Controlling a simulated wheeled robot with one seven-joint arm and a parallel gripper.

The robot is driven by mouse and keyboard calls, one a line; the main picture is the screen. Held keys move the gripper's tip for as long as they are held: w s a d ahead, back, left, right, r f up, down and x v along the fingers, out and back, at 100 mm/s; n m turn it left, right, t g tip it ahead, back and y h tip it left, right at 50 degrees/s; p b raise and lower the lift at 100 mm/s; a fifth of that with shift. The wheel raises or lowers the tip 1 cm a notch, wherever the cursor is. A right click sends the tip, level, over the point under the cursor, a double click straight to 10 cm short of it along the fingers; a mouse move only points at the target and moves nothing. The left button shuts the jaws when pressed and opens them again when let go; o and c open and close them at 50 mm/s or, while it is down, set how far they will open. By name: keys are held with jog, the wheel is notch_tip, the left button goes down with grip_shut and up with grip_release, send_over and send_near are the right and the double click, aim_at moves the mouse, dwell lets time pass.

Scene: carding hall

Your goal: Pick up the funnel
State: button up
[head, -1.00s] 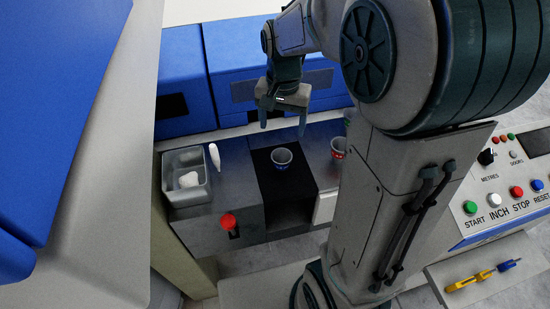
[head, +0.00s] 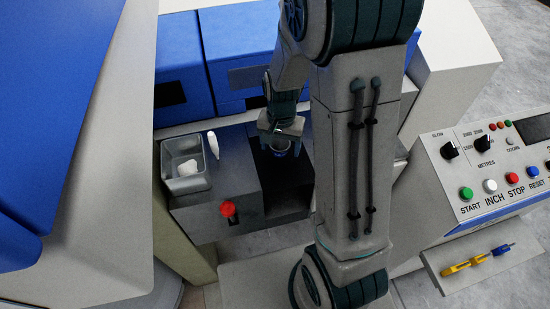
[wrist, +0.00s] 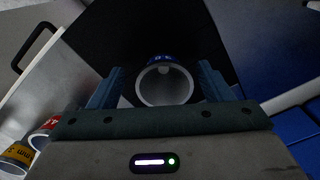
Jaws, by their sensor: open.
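The likely funnel, a grey, round-mouthed vessel with a blue band (head: 280,147), stands upright on a black surface (head: 275,172). In the wrist view its open mouth (wrist: 165,86) faces the camera, with the blue band along the top; its lower part is hidden. My gripper (head: 282,144) is right at it, pointing down. In the wrist view the two fingers of my gripper (wrist: 161,72) are apart, one on each side of the vessel, with gaps visible. I cannot tell whether either finger touches it.
Similar vessels with a red band (wrist: 44,130) and a yellow band (wrist: 16,155) stand to one side. A metal bin (head: 186,184) with white stuff and a white bottle-shaped piece (head: 213,145) are left. A red knob (head: 229,209) sits in front; blue panels (head: 240,40) rise behind.

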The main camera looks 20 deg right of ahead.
jog(key=shift+f, duration=0.25)
jog(key=c, duration=1.1)
jog(key=shift+c, duration=0.2)
